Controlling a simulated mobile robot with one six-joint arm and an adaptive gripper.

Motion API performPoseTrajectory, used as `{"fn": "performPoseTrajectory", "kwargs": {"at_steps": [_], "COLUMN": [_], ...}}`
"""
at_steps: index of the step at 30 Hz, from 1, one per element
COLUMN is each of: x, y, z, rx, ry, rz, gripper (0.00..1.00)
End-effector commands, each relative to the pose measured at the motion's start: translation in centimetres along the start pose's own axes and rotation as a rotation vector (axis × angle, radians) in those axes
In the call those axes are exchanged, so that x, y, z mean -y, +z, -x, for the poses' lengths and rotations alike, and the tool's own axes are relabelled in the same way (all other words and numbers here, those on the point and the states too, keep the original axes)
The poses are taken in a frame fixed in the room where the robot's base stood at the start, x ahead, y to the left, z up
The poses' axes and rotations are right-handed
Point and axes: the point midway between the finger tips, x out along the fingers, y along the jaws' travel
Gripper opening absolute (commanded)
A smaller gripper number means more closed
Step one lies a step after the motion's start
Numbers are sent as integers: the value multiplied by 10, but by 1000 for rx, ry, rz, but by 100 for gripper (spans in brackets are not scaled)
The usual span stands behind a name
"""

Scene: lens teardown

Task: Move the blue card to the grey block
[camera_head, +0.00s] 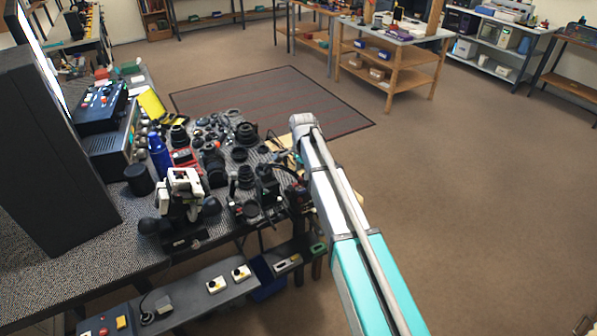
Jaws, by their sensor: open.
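I cannot pick out a blue card in the head view. I cannot single out a grey block among the small items on the crowded workbench (60,262) either. My arm (318,172) rises from the lower right, and its white upper end bends at the bench's right edge. My gripper cannot be made out; the arm and dark clutter around that edge may hide it.
The bench holds camera parts, a blue bottle (160,156), a yellow panel (151,104) and a white-and-black device (184,186). A large dark monitor (50,150) stands at left. A lower shelf (190,290) carries small boxes. The brown floor (480,190) at right is clear.

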Motion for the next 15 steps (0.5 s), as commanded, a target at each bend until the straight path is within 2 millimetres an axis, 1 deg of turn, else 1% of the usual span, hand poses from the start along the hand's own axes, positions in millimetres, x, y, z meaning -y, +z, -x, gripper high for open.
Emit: {"fn": "performPoseTrajectory", "kwargs": {"at_steps": [1, 15], "x": [0, 0], "y": [0, 0], "z": [-8, -43], "rx": [0, 0], "ry": [0, 0], "rz": [0, 0], "gripper": [66, 66]}}
